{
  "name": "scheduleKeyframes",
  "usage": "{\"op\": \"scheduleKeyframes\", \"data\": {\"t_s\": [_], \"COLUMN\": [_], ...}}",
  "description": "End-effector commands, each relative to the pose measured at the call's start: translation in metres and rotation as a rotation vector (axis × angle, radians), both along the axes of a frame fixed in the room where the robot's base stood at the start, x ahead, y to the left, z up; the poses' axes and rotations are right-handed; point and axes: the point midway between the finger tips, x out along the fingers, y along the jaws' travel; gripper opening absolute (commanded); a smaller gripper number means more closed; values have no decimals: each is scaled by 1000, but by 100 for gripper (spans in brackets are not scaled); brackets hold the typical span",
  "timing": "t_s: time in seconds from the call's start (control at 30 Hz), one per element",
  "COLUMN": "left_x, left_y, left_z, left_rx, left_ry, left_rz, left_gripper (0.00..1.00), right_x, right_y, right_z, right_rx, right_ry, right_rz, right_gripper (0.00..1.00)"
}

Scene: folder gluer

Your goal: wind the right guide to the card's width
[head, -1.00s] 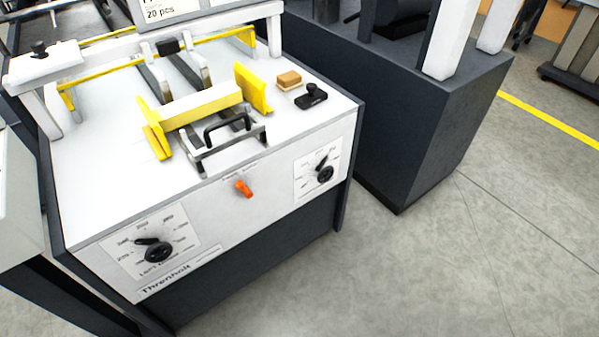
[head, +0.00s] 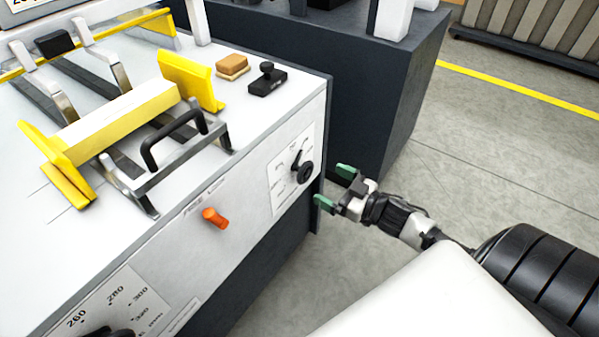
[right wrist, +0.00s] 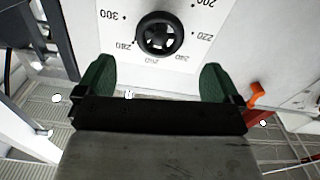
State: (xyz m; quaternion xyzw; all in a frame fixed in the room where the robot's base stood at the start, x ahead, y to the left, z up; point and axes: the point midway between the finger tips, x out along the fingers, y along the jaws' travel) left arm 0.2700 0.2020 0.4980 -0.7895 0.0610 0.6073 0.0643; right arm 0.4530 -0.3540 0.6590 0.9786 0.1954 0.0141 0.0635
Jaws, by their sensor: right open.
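The right guide (head: 192,80) is a yellow plate on the machine's white top, close to the right end of the pale card stack (head: 125,118). I cannot tell whether they touch. The left guide (head: 55,165) stands at the stack's other end. The right knob (head: 302,172) is black, on a numbered dial on the front panel. It also shows in the right wrist view (right wrist: 158,37), with upside-down numbers. My right gripper (head: 334,187) is open and empty, its green fingertips apart from the knob, which appears beyond them in the wrist view. My left gripper is out of view.
An orange lever (head: 214,218) sticks out of the panel left of the right knob. A second knob (head: 98,332) is partly cut off at lower left. A black handle (head: 174,138), brown block (head: 232,65) and black stamp-like object (head: 267,78) are on top. Floor at right is clear.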

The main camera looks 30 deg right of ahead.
Motion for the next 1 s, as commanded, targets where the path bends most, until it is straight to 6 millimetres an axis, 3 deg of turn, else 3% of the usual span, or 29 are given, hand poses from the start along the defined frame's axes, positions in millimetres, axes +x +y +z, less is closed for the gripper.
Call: {"op": "scheduleKeyframes", "data": {"t_s": [0.2, 0.43, 0.87, 1.0], "left_x": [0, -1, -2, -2], "left_y": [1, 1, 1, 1], "left_z": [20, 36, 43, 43], "left_rx": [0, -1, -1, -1], "left_ry": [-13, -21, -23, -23], "left_rz": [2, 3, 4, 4], "left_gripper": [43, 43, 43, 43], "right_x": [38, 65, 75, 75], "right_y": [15, 27, 31, 31], "right_z": [0, -1, -1, -1], "right_rx": [-1, 0, -1, -1], "right_ry": [-4, 0, 3, 2], "right_rz": [-1, -1, -1, -1], "right_gripper": [96, 96, 96, 79]}}
